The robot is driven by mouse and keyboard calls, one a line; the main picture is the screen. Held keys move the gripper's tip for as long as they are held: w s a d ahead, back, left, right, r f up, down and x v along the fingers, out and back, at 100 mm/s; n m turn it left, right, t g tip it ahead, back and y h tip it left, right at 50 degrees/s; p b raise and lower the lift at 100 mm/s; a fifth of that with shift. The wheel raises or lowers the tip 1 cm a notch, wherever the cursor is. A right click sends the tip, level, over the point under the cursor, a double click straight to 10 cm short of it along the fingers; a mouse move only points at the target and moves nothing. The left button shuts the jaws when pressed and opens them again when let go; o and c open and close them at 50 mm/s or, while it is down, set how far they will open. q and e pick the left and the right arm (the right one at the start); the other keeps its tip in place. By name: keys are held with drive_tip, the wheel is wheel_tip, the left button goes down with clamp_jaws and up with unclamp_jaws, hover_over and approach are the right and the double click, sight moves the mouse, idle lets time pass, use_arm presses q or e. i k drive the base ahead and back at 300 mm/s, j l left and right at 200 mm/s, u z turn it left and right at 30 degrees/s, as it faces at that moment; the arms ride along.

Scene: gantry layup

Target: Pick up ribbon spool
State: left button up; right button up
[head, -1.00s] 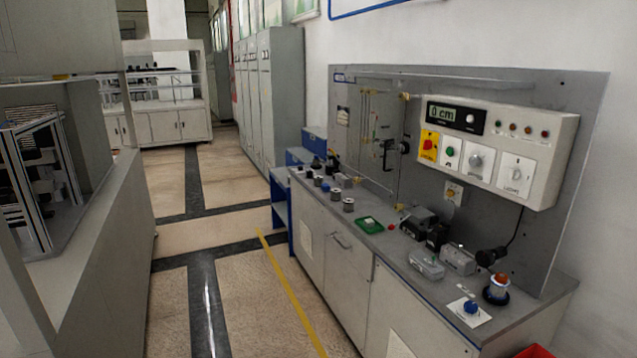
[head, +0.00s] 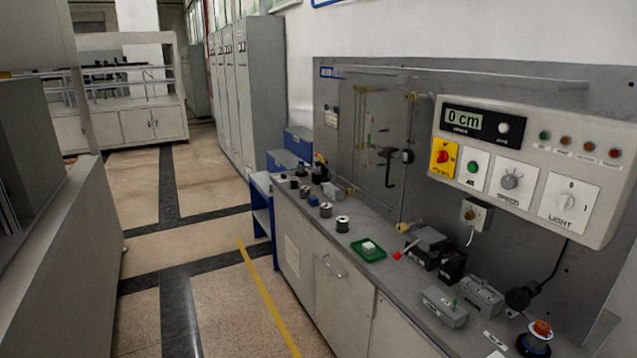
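Several small spools stand on the grey bench top in the head view. A silvery spool (head: 342,224) stands left of a green tray, and a second spool (head: 326,210) stands just behind it. Smaller dark spool-like pieces (head: 304,191) stand farther back along the bench. I cannot tell which one is the ribbon spool. Neither of my grippers is in view.
The grey bench (head: 316,255) runs along the wall under a control panel (head: 530,165). A green tray (head: 368,250) holds a white block. Grey boxes (head: 444,306) crowd the near end. The aisle floor (head: 215,300) is clear; a grey cabinet stands left.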

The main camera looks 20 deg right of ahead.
sight(305, 190)
drive_tip(key=i+l+z, duration=0.2)
drive_tip(key=i, duration=0.45)
drive_tip(key=i+z, duration=0.15)
drive_tip(key=i, duration=0.5)
drive_tip(key=i+j+z, duration=0.2)
drive_tip(key=i, duration=0.45)
drive_tip(key=i+z, duration=0.2)
drive_tip(key=i, duration=0.45)
